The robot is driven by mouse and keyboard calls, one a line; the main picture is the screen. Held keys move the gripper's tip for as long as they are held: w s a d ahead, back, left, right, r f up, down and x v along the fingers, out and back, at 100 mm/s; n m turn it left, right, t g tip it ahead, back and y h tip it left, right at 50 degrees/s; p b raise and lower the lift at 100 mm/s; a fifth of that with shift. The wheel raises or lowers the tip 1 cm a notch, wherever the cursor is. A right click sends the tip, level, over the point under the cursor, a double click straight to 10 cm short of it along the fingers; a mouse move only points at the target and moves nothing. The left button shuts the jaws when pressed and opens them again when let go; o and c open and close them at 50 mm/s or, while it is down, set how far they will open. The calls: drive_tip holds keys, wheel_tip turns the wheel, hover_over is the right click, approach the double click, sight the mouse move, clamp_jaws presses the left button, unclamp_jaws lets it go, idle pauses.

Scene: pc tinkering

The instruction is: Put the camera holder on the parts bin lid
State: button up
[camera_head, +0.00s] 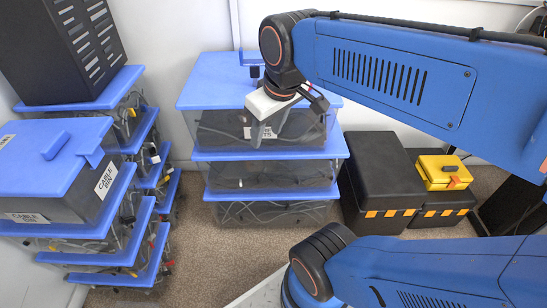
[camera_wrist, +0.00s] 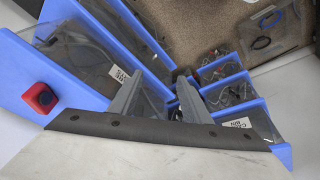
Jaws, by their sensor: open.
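My gripper (camera_head: 290,118) is open, in front of the upper bin of the middle stack in the head view. Its two grey fingers (camera_wrist: 160,100) stand apart in the wrist view, with small dark shapes between and beyond them; I cannot tell whether these are near or far. The middle stack's top blue lid (camera_head: 212,85) is partly behind my wrist. A blue upright piece with a dark part (camera_head: 250,58) shows at its back. A small red block with a dark face (camera_wrist: 40,97) sits on a blue lid in the wrist view. I cannot identify the camera holder with certainty.
Stacked cable bins (camera_head: 75,180) stand at the left, with a black slotted case (camera_head: 75,50) behind. Black toolboxes (camera_head: 385,185) and a small yellow box (camera_head: 443,170) stand right of the middle stack. Brown carpet (camera_head: 215,245) is free between the stacks.

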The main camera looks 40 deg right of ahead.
drive_tip(key=s+a+f+m, duration=0.1)
drive_tip(key=s+f, duration=0.3)
drive_tip(key=f, duration=0.1)
drive_tip(key=shift+m+t, duration=0.4)
drive_tip(key=shift+s, duration=0.1)
idle(1.3)
